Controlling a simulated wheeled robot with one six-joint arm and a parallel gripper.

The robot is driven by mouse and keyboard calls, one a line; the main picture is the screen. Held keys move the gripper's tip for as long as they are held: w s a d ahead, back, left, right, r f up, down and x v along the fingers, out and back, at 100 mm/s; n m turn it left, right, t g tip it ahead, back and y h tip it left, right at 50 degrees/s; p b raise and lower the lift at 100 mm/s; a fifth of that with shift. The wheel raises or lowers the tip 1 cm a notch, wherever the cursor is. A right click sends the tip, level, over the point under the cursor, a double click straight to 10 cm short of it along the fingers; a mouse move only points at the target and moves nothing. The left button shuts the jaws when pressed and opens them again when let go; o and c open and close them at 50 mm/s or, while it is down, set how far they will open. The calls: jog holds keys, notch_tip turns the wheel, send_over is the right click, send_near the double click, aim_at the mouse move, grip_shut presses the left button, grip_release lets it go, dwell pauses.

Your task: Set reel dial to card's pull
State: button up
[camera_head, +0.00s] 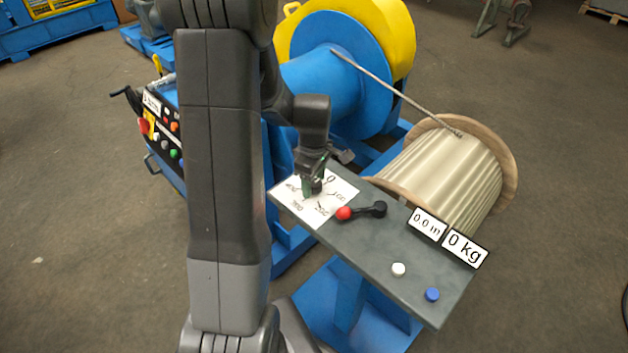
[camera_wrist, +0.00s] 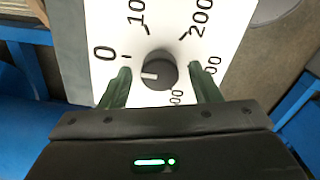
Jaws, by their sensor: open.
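The reel dial's black knob (camera_wrist: 160,70) sits on a white scale plate (camera_wrist: 228,40) marked 0, 100, 200 and more, partly hidden numbers. Its white mark points left, just below the 0 tick. My gripper (camera_wrist: 160,73) is open, with one green finger on each side of the knob; contact cannot be told. In the head view my gripper (camera_head: 311,190) hides the knob above the plate (camera_head: 330,188). I cannot identify the task's card with certainty; a small white label (camera_head: 152,102) on the control box is too small to read.
A red-tipped black lever (camera_head: 366,211), a white button (camera_head: 398,269) and a blue button (camera_head: 432,294) are on the grey panel (camera_head: 380,240). Displays read 0.0 m (camera_head: 427,224) and 0 kg (camera_head: 464,247). A wooden reel (camera_head: 445,175) stands behind; a blue-yellow winch (camera_head: 335,75) is farther back.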

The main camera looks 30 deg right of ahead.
jog(key=shift+f, duration=0.2)
jog(key=shift+c, duration=0.5)
jog(key=c, duration=0.9)
